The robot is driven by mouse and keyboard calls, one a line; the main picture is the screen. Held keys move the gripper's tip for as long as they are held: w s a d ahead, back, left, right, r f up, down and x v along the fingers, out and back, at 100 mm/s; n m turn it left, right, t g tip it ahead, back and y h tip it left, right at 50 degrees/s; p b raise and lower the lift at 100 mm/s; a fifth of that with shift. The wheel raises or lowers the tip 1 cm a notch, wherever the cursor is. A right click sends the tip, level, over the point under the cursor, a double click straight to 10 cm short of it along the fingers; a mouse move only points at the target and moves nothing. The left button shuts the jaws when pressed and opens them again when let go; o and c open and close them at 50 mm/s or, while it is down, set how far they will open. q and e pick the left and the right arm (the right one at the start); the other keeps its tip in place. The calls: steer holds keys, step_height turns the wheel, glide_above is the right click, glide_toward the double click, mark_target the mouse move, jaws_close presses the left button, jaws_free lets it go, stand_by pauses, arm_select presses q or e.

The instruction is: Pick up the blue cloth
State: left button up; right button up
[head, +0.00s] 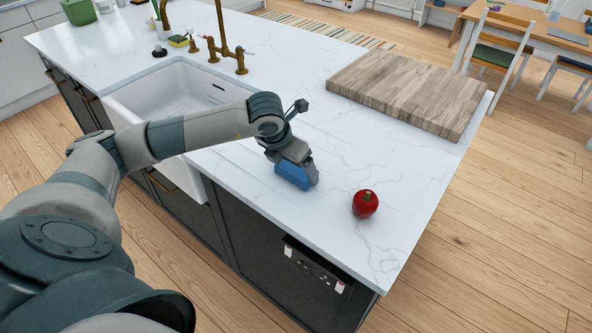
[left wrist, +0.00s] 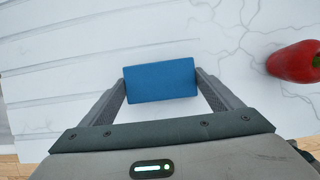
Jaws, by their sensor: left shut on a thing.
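The blue cloth (head: 292,175) is a small folded block on the white marble counter, near its front edge. My left gripper (head: 298,176) is over it, pointing down, and is shut on it. In the left wrist view the blue cloth (left wrist: 160,81) sits between the two fingertips of my left gripper (left wrist: 160,84), one at each short side. I cannot tell whether the cloth still touches the counter. My right gripper is not in view.
A red pepper (head: 365,204) stands on the counter just right of the gripper. A wooden board (head: 408,92) lies at the back right. A white sink (head: 170,95) with a brass tap (head: 228,45) is on the left. The counter (head: 385,245) is clear near its front right corner.

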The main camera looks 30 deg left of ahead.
mark_target(295, 169)
arm_select(q)
steer(key=shift+r, duration=0.1)
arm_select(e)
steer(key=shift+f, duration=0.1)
arm_select(q)
steer(key=shift+r+b, duration=0.5)
steer(key=shift+r, duration=0.05)
step_height(295, 169, up, 2)
steer(key=shift+w+r+b, duration=0.1)
steer(key=shift+r+b, duration=0.1)
steer(key=shift+b, duration=0.45)
steer(key=d+r, duration=0.1)
steer(key=d+r+b, duration=0.1)
steer(key=d, duration=0.1)
steer(key=d+r, duration=0.1)
steer(key=d, duration=0.1)
steer(key=shift+b, duration=0.3)
steer(key=d+r+b, duration=0.2)
steer(key=d+r, duration=0.2)
steer(key=d, duration=0.2)
steer(key=shift+d+r, duration=0.15)
steer(key=shift+d, duration=0.2)
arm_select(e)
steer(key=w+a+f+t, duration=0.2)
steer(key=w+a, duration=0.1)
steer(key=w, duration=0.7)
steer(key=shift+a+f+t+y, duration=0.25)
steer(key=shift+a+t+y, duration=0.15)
